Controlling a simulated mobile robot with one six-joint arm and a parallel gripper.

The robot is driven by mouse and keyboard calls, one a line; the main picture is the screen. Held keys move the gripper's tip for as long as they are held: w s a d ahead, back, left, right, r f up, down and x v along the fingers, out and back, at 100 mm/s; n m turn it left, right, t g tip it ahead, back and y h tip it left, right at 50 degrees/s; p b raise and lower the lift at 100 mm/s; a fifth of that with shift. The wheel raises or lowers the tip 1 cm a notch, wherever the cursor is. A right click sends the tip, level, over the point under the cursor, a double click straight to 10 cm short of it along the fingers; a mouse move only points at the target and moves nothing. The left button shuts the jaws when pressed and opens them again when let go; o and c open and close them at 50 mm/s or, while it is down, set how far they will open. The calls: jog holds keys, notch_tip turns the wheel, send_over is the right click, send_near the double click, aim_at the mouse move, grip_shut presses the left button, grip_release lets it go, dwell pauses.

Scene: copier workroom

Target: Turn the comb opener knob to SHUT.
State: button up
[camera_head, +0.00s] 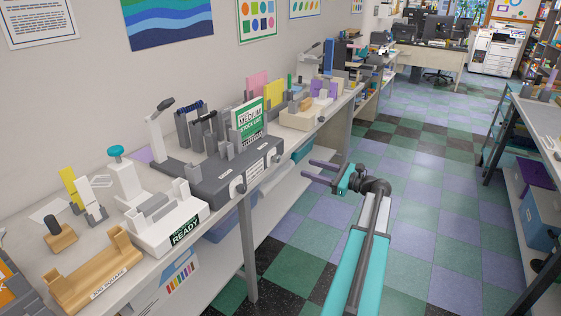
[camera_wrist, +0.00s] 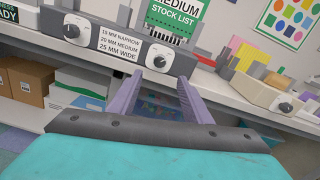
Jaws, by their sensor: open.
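A grey machine (camera_head: 215,185) on the counter has two round white-rimmed knobs on its front, a left knob (camera_head: 238,187) and a right knob (camera_head: 276,158). In the wrist view, the left knob (camera_wrist: 71,31) and right knob (camera_wrist: 159,62) flank a label listing 15 mm narrow, 20 mm medium and 25 mm wide. A cream unit (camera_head: 297,120) farther along has another knob (camera_wrist: 286,107). No SHUT marking is legible, and I cannot tell which knob is the comb opener's. My gripper (camera_head: 308,171) is open and empty, out in front of the counter, apart from the knobs.
A green and white stock list sign (camera_head: 250,118) stands on the grey machine. A white unit marked READY (camera_head: 165,226) and a wooden block holder (camera_head: 95,270) stand nearer. Boxes sit on the shelf below. The aisle floor (camera_head: 420,200) is clear.

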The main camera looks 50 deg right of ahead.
aim_at(279, 159)
jog(key=p+x, duration=0.1)
jog(key=x, duration=1.2)
jog(key=shift+w+p, duration=0.25)
jog(key=shift+p, duration=0.05)
